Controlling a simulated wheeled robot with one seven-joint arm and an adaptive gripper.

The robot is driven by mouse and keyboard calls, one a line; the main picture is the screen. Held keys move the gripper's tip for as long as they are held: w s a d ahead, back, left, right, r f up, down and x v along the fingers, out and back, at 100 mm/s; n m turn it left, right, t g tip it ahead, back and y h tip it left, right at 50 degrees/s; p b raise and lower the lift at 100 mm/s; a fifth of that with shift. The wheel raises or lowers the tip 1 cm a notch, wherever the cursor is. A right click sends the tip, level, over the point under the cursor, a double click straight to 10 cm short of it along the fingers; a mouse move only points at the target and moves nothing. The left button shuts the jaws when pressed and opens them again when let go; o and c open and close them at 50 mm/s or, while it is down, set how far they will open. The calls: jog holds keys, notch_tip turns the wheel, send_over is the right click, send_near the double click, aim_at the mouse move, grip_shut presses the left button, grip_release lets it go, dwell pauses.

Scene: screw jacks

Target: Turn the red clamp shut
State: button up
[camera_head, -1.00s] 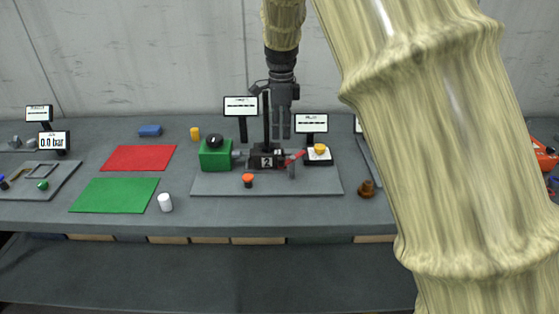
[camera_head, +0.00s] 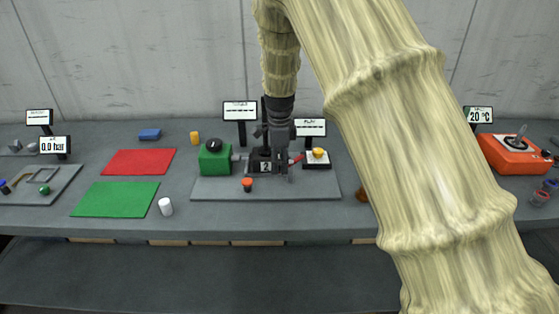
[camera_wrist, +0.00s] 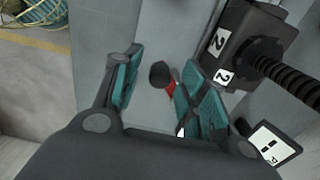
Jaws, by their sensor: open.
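The red clamp (camera_head: 297,159) shows as a short red lever on the right side of the dark block marked 2 (camera_head: 264,167). My gripper (camera_head: 279,160) points down, low over the block and close to the lever. In the wrist view my gripper (camera_wrist: 163,88) has its two teal finger pads apart. The red lever (camera_wrist: 171,88) shows between them, nearer the right pad, which hides part of it. A round dark piece (camera_wrist: 160,74) is at its end. I cannot tell whether a pad touches the lever. The marked block (camera_wrist: 240,45) and a threaded screw (camera_wrist: 290,78) are at right.
A green box with a black knob (camera_head: 214,158) stands left of the block. A yellow button on a white base (camera_head: 317,158) is close on the right. An orange-topped button (camera_head: 247,185) sits in front. Two small screens (camera_head: 240,110) (camera_head: 309,127) stand behind.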

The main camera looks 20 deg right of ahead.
jog(key=shift+c, duration=0.4)
grip_shut()
jog(key=shift+s, duration=0.1)
jog(key=s+d+n+p, duration=0.2)
jog(key=d+n+p, duration=0.3)
jog(key=n, duration=1.3)
jog(key=shift+d, duration=1.2)
